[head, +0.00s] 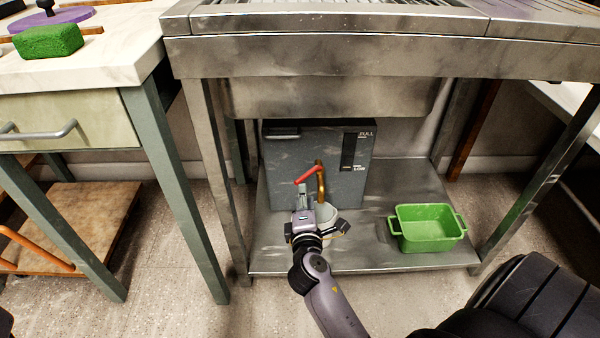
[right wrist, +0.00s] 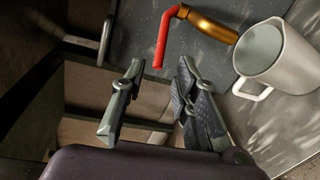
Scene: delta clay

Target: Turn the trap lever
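The trap lever is a red handle (head: 308,174) on a brass pipe (head: 321,182), which stands out from the front of a dark grey box (head: 355,190) under the metal sink. In the right wrist view the red handle (right wrist: 164,40) hangs down from the brass pipe (right wrist: 213,28). My right gripper (head: 304,191) is just below the handle in the head view. In the right wrist view it (right wrist: 160,65) is open, with the handle's free end in line with the gap between its fingertips. Whether they touch cannot be told. My left gripper is not in view.
A white jug (right wrist: 262,62) stands under the pipe, partly hidden by my gripper in the head view. A green dish (head: 428,228) sits on the lower metal shelf (head: 375,258) at right. The sink's legs (head: 218,180) flank the space. A counter with a drawer (head: 70,122) is at left.

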